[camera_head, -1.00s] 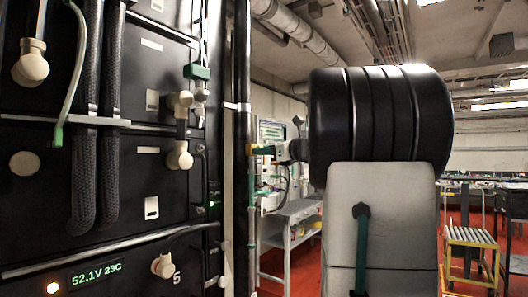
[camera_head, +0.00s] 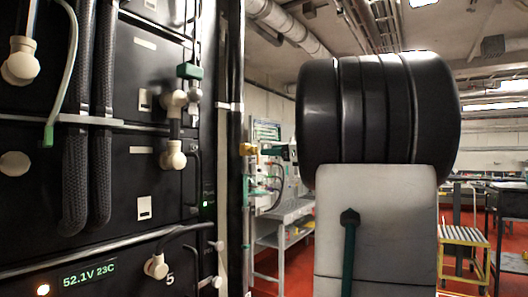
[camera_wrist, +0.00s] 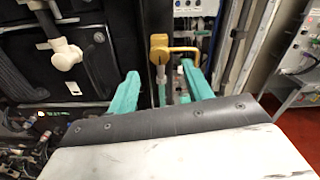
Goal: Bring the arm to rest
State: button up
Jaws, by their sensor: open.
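My gripper (camera_wrist: 163,84) is open, its two teal fingers apart and nothing between their tips. In the wrist view a brass-coloured lever fitting (camera_wrist: 160,46) lies beyond and between the fingertips, on the dark rack edge. In the head view the same fitting (camera_head: 248,149) is on the rack's edge post, and my gripper (camera_head: 268,151) shows just to its right, apart from it.
The battery rack (camera_head: 120,205) stands close at left, with cream connectors (camera_head: 173,156), braided cables (camera_head: 75,160) and a display (camera_head: 88,276). A grey bench (camera_head: 287,214) stands behind the arm. A yellow step stool (camera_head: 463,237) is at right, with red floor around it.

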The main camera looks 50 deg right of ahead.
jog(key=shift+s, duration=0.85)
